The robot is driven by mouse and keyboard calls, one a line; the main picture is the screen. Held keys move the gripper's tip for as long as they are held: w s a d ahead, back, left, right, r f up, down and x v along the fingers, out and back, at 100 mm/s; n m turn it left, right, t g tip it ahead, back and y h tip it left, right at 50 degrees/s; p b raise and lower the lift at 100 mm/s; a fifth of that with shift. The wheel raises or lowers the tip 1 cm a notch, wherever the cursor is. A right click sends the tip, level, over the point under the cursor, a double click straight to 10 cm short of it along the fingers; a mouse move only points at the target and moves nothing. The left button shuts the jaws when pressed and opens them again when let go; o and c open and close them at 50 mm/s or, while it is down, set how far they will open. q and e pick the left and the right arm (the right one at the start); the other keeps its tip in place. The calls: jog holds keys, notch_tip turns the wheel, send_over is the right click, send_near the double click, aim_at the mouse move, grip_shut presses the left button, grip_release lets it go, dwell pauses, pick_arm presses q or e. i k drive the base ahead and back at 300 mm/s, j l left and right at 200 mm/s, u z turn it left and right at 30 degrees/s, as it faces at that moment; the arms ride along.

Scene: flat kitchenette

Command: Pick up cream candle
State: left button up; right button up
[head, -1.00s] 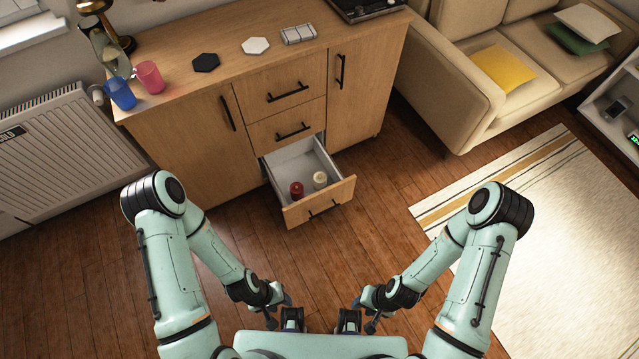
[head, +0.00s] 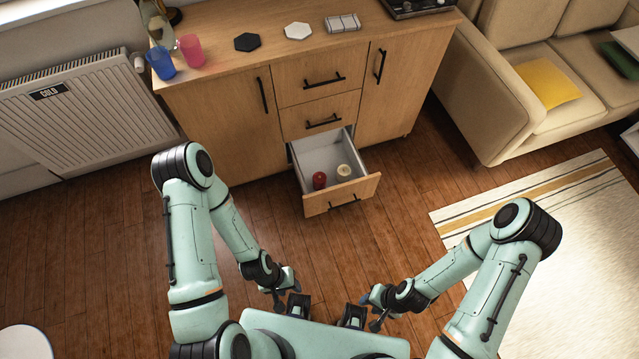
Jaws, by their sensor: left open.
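The cream candle (head: 344,170) stands in the open bottom drawer (head: 318,206) of the wooden sideboard, near the drawer's front right. A red candle (head: 319,180) stands to its left in the same drawer. My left gripper (head: 287,304) is low in front of my body, open and well apart from the drawer. My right gripper (head: 364,312) is beside it to the right, also away from the drawer. Its fingers are too small and partly hidden to tell whether they are open.
The sideboard top (head: 240,68) holds a blue cup (head: 160,63), a pink cup (head: 191,51) and hexagonal coasters. A radiator (head: 80,115) stands at left, a sofa (head: 500,90) at right. Wooden floor (head: 100,240) lies clear before the drawer; a rug (head: 560,240) lies at right.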

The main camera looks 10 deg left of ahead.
aim_at(342, 177)
jog(key=i+u, duration=0.15)
jog(key=u, duration=0.25)
jog(key=i+l+u, duration=0.1)
jog(key=u, duration=0.3)
jog(key=i+l+u, duration=0.1)
jog(key=u, duration=0.3)
jog(key=i, duration=0.5)
